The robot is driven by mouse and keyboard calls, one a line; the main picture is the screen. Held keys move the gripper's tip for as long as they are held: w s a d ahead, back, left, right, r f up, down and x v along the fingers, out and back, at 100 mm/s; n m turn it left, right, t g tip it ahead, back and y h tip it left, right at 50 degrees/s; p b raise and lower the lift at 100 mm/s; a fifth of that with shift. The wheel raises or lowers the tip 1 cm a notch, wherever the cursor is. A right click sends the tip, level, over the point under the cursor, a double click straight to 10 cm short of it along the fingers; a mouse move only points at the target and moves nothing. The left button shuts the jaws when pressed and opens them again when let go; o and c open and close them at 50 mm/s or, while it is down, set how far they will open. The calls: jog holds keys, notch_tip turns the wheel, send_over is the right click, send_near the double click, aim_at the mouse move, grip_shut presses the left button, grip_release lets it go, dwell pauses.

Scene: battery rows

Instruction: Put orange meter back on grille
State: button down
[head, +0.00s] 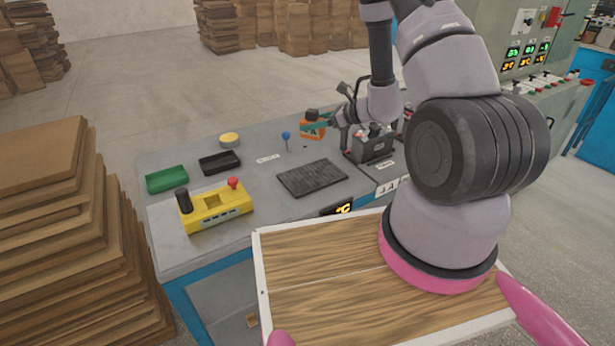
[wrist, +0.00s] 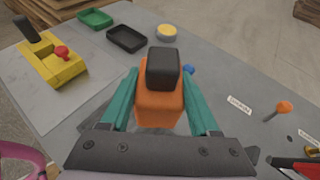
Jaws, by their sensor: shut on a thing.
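The orange meter (wrist: 158,105), with a black block at its end, sits between the teal fingers of my gripper (wrist: 160,92) in the wrist view. My gripper (head: 315,122) is shut on it. In the head view the orange meter (head: 311,133) shows small, near the back edge of the bench. The grille (head: 312,178) is a dark ribbed rectangle lying flat and bare on the grey bench top, nearer the front than the meter. In the wrist view my gripper hides most of the grille. The meter's height over the bench is hard to tell.
On the bench (head: 255,190) are a yellow control box (head: 215,208), a green tray (head: 166,179), a black tray (head: 220,162), a yellow round tin (head: 229,140) and a blue-knobbed stick (head: 286,137). A dark machine (head: 374,145) stands right of the grille.

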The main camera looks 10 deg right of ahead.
jog(key=s+a+f+n+g+y, duration=0.2)
jog(key=s+a+n+g+y, duration=0.1)
jog(key=s+n+g, duration=0.3)
jog(key=shift+g, duration=0.6)
jog(key=f, duration=0.6)
jog(key=w+f, duration=0.1)
jog(key=f, duration=0.2)
jog(key=shift+d+f, duration=0.2)
jog(key=shift+d, duration=0.05)
jog(key=shift+f, duration=0.15)
jog(key=shift+c, duration=0.6)
grip_release()
